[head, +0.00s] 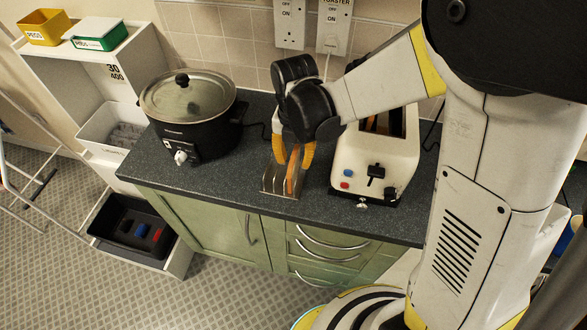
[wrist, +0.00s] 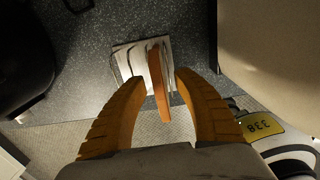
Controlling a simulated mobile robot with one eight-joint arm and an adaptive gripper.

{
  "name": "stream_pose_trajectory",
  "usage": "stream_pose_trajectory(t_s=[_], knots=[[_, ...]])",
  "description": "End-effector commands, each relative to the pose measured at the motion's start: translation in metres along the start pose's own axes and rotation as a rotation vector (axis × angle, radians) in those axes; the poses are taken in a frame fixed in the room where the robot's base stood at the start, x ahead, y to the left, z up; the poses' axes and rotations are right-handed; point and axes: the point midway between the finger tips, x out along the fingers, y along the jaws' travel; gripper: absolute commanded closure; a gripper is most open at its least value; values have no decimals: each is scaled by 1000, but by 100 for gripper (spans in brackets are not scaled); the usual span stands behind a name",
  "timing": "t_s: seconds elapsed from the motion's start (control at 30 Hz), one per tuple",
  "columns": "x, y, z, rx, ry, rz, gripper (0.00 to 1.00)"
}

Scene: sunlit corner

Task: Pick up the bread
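The bread (head: 292,174) is an upright orange-brown slice standing in a metal toast rack (head: 270,181) on the dark counter. In the wrist view the bread (wrist: 159,85) shows its narrow top edge between the rack's thin plates (wrist: 138,62). My gripper (head: 294,158) is above the rack, pointing down, with an orange finger on each side of the slice. In the wrist view my gripper (wrist: 162,77) is open, and a small gap shows between each fingertip and the bread. The slice's lower part is hidden by the rack.
A cream toaster (head: 375,160) stands close on the right of the rack. A black slow cooker (head: 190,115) with a glass lid is on the left. The tiled wall (head: 232,45) is behind, and the counter's front edge lies just before the rack.

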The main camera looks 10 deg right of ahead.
Motion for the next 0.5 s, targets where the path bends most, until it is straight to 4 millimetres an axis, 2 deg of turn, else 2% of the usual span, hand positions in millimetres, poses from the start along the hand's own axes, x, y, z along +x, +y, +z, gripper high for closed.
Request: stream_pose_trajectory(t_s=[0.1, 0.33, 0.37, 0.4, 0.47, 0.5], knots=[[12, 0, 0, 1, 0, 0, 64], [12, 0, 0, 1, 0, 0, 64], [12, 0, 0, 1, 0, 0, 68], [12, 0, 0, 1, 0, 0, 80], [12, 0, 0, 1, 0, 0, 98], [12, 0, 0, 1, 0, 0, 100]])
